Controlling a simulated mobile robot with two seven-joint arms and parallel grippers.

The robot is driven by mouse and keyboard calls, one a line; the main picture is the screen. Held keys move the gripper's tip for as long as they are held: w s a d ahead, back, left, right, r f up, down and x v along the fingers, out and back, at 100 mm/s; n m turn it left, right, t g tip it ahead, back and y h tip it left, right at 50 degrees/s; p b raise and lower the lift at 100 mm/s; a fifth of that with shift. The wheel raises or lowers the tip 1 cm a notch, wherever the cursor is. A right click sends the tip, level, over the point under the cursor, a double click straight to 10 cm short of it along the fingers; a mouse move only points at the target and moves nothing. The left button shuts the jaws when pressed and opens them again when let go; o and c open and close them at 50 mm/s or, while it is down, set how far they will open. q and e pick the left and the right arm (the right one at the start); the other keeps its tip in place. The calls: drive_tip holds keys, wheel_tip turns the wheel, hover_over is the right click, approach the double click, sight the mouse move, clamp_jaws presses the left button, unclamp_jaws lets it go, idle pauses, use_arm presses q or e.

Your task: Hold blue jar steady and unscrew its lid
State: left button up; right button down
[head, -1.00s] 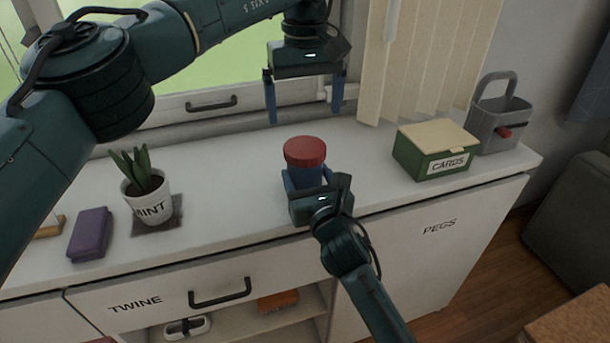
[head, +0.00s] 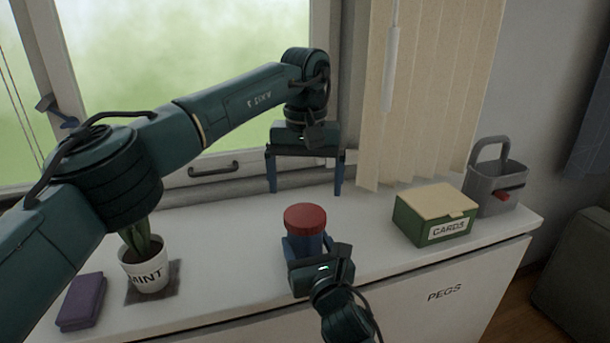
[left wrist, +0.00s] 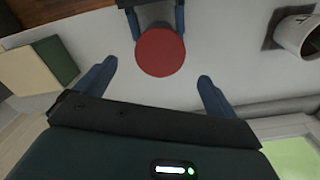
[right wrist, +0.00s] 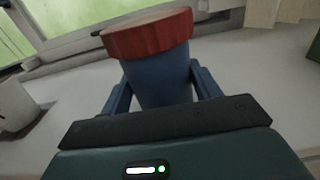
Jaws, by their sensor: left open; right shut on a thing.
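The blue jar (head: 309,241) stands upright on the white counter with its red lid (head: 305,217) on top. In the right wrist view the jar body (right wrist: 158,82) is between my right fingers, below the red lid (right wrist: 148,36). My right gripper (head: 303,252) is shut on the jar body from the front. My left gripper (head: 306,190) is open and empty, pointing down above and behind the jar. In the left wrist view the round lid (left wrist: 160,52) lies beyond and between my left fingertips (left wrist: 155,70), apart from them.
A green CARDS box (head: 432,216) and a grey caddy (head: 494,186) stand to the right. The window and blinds are behind. The counter (head: 222,255) beside the jar is clear.

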sight(304, 214)
use_arm(q)
wheel_tip(304, 214, down, 6)
drive_tip(key=shift+f, duration=0.25)
drive_tip(key=shift+c, duration=0.5)
